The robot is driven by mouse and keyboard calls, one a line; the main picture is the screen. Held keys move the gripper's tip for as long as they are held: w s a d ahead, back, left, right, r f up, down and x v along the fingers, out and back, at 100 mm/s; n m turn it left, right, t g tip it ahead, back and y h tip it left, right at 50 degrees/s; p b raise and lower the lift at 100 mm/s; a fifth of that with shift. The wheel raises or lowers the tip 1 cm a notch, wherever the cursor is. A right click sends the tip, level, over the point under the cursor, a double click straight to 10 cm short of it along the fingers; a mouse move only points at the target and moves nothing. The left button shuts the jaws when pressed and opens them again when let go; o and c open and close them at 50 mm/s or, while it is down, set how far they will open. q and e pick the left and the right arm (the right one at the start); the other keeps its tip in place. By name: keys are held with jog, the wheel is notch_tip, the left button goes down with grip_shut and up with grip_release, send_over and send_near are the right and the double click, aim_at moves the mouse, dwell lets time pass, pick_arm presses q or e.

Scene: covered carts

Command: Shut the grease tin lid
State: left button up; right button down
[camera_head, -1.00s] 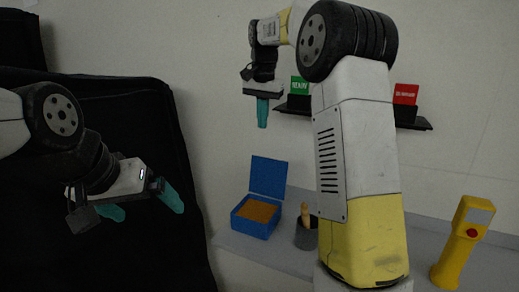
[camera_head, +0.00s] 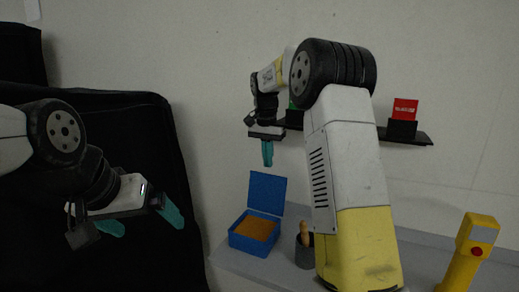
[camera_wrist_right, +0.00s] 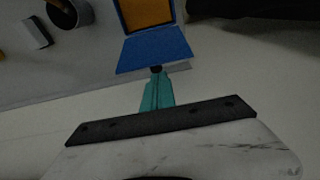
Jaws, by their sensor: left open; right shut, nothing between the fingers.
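The blue grease tin (camera_head: 254,234) stands on the grey shelf with orange-brown grease inside. Its blue lid (camera_head: 267,192) stands up, open, at the back of the tin. In the right wrist view the lid (camera_wrist_right: 155,50) lies just beyond my right fingertips, with the grease (camera_wrist_right: 146,12) behind it. My right gripper (camera_head: 267,163) is shut and empty, pointing down above the lid; its teal fingers (camera_wrist_right: 156,72) also show in the wrist view. Whether they touch the lid I cannot tell. My left gripper (camera_head: 142,230) is open and empty at the left, in front of the black cover.
A dark cup (camera_head: 304,252) with a wooden-handled tool stands right of the tin. A yellow handheld device (camera_head: 468,255) stands at the far right. A wall shelf (camera_head: 415,138) holds a red card and a partly hidden green one. Black covers (camera_head: 90,120) fill the left.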

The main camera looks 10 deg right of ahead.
jog(key=shift+w+d+f, duration=0.1)
jog(key=shift+f, duration=1.45)
jog(key=shift+s+a+r+t+h, duration=0.3)
jog(key=shift+s+a+t+h, duration=0.15)
jog(key=shift+s, duration=0.2)
jog(key=s+a+t+h, duration=0.3)
jog(key=s+a+t, duration=0.15)
jog(key=s, duration=0.25)
send_over(243, 236)
jog(key=s, duration=0.1)
notch_tip(243, 236, down, 10)
jog(key=shift+s+a+f+y, duration=0.2)
jog(key=shift+a+f, duration=0.1)
jog(key=shift+f, duration=0.35)
jog(key=shift+s+a+f+y, duration=0.15)
jog(key=shift+a+f, duration=0.15)
jog(key=shift+f, duration=0.3)
